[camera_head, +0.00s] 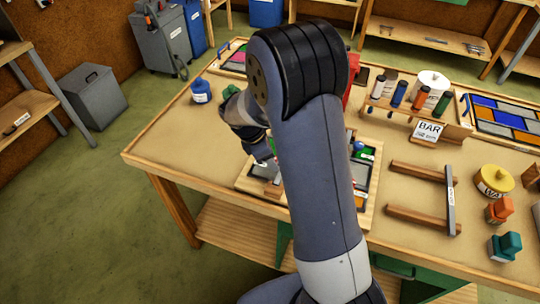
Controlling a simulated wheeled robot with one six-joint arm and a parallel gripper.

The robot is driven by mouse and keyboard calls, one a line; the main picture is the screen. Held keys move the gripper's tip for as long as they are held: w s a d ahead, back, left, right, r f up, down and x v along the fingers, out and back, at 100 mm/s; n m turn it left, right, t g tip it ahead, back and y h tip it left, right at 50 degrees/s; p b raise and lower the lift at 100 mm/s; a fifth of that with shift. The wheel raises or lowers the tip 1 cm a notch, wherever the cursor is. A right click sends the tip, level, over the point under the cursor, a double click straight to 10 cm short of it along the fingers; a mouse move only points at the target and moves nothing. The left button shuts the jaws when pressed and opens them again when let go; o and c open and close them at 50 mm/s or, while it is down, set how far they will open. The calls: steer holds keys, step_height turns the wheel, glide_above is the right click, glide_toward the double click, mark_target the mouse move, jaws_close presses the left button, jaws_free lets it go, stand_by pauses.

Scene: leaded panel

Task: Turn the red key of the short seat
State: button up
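A wooden board (243,183) with a dark-framed panel lies near the front of the workbench, and my arm covers its middle. To the right of my arm, a green piece and a blue round piece (358,145) show on it. My gripper (268,155) points down over the board's left part, its fingers small and mostly hidden by the wrist. I cannot tell whether it is open, shut or holding anything. I cannot make out the red key or the short seat. A red object (351,88) shows partly behind my arm, too covered to identify.
A wooden frame with a grey bar (450,200), a yellow WAX tin (493,182) and orange and teal blocks lie right. The bench's front-left corner is clear.

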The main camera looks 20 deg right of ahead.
steer(key=v, duration=1)
steer(key=shift+a+r+b, duration=0.25)
steer(key=shift+r+b, duration=0.1)
steer(key=shift+b, duration=0.05)
steer(key=x, duration=1)
steer(key=shift+d+f+p, duration=0.2)
steer(key=shift+f+p, duration=0.05)
steer(key=shift+p, duration=0.15)
steer(key=shift+f, duration=0.15)
steer(key=shift+m, duration=0.3)
